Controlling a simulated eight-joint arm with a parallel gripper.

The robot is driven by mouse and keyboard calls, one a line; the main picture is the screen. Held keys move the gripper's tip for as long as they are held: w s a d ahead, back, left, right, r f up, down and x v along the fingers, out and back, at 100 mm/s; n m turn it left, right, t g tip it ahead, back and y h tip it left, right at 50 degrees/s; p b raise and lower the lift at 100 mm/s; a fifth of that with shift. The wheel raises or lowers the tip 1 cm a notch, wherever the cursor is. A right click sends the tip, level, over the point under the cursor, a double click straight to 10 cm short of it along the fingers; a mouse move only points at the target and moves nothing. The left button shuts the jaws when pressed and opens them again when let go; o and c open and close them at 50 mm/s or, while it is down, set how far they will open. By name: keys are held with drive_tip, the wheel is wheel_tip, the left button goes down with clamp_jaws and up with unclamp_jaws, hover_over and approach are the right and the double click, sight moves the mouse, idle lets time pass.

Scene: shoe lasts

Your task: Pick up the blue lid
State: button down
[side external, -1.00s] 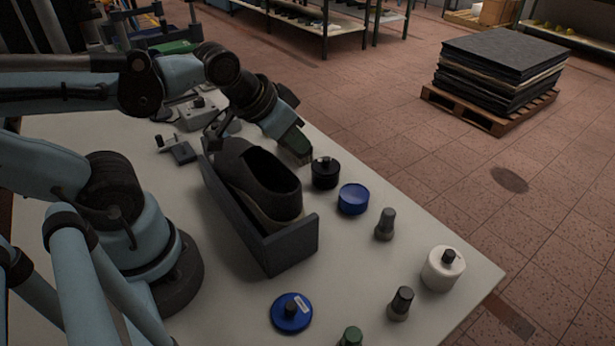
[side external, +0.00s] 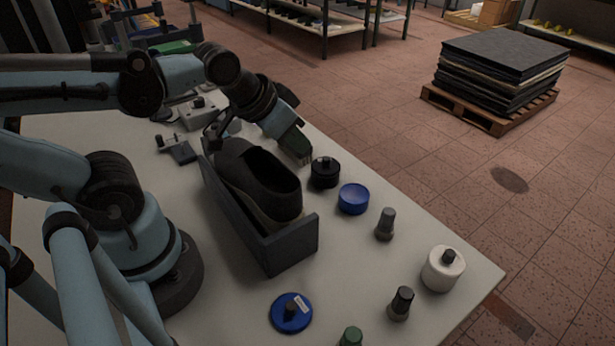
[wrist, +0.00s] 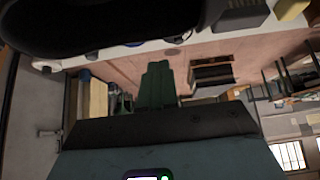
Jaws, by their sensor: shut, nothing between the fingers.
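The blue lid (side external: 291,313) is a flat blue disc with a dark knob and a white label. It lies on the table at the front of the side view. A blue round tin (side external: 353,199) stands farther back, beside a black lidded jar (side external: 324,173). My gripper (side external: 303,155) is behind the dark shoe, close to the black jar and well away from the lid with the label. Its green fingers (wrist: 157,85) are together and empty in the wrist view. I cannot make out the lid with the label in the wrist view.
A dark shoe (side external: 262,180) sits in a grey open box (side external: 290,243) between my gripper and the lid with the label. Grey-capped bottles (side external: 386,224), a white jar (side external: 443,270) and a green-topped item (side external: 351,336) stand to the right. Bare table lies between them.

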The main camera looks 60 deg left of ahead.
drive_tip(key=c, duration=1.8)
unclamp_jaws()
drive_tip(key=shift+c, duration=0.2)
drive_tip(key=o, duration=1.8)
